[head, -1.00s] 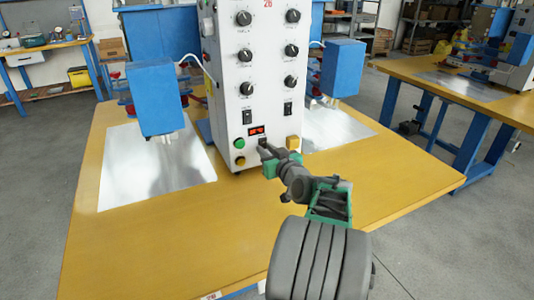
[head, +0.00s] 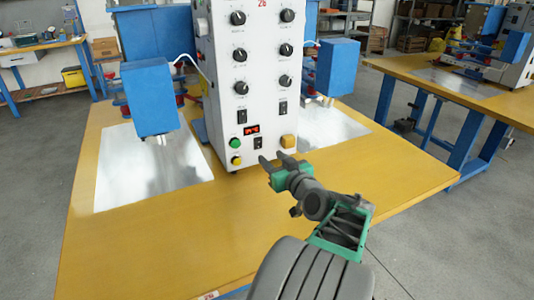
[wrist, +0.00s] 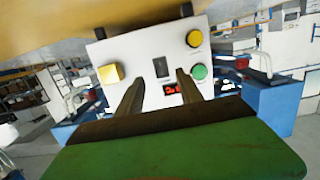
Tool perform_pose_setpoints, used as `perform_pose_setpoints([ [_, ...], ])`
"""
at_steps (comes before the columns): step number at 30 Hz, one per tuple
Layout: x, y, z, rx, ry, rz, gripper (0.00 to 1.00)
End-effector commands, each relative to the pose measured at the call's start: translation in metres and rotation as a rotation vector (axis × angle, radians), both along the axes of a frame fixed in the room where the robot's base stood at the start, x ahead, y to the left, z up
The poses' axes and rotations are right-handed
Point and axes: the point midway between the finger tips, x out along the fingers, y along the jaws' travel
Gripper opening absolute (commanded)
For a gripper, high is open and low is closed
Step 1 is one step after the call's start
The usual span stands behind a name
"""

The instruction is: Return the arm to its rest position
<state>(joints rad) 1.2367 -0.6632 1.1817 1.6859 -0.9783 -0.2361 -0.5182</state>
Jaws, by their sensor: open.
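My gripper (head: 270,158) is open and empty in the head view, just in front of the lower face of the white control box (head: 247,90). Its two dark fingers also show in the wrist view (wrist: 160,88), apart, with the box face beyond them. The face carries a red display (head: 252,128), a green button (head: 236,144), a yellow button (head: 236,160), a black switch (head: 258,143) and a square yellow part (head: 288,141). The fingertips look apart from the face. My arm reaches in from the lower right.
The yellow table (head: 130,245) has free room in front of the box. Metal plates (head: 110,180) with blue press heads (head: 148,97) stand on both sides. Another yellow table (head: 440,90) is at the right, with grey floor between.

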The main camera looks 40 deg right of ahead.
Motion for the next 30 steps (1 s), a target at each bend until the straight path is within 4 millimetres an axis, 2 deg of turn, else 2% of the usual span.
perform_pose_setpoints([
  [12,-0.004,0.002,0.001,-0.001,0.001,0.001,0.44],
  [14,0.001,0.008,0.005,0.003,0.014,0.014,0.44],
  [15,0.007,0.018,0.008,0.01,0.038,0.035,0.44],
  [17,0.021,0.043,0.018,0.027,0.101,0.085,0.44],
  [20,0.045,0.115,0.036,0.069,0.288,0.204,0.44],
  [21,0.047,0.148,0.042,0.088,0.38,0.246,0.44],
  [22,0.045,0.171,0.046,0.1,0.45,0.273,0.44],
  [24,0.031,0.221,0.056,0.122,0.607,0.315,0.44],
  [25,0.022,0.24,0.062,0.128,0.672,0.326,0.44],
  [27,-0.006,0.279,0.077,0.139,0.816,0.337,0.44],
  [30,-0.051,0.317,0.095,0.147,0.986,0.321,0.44],
])
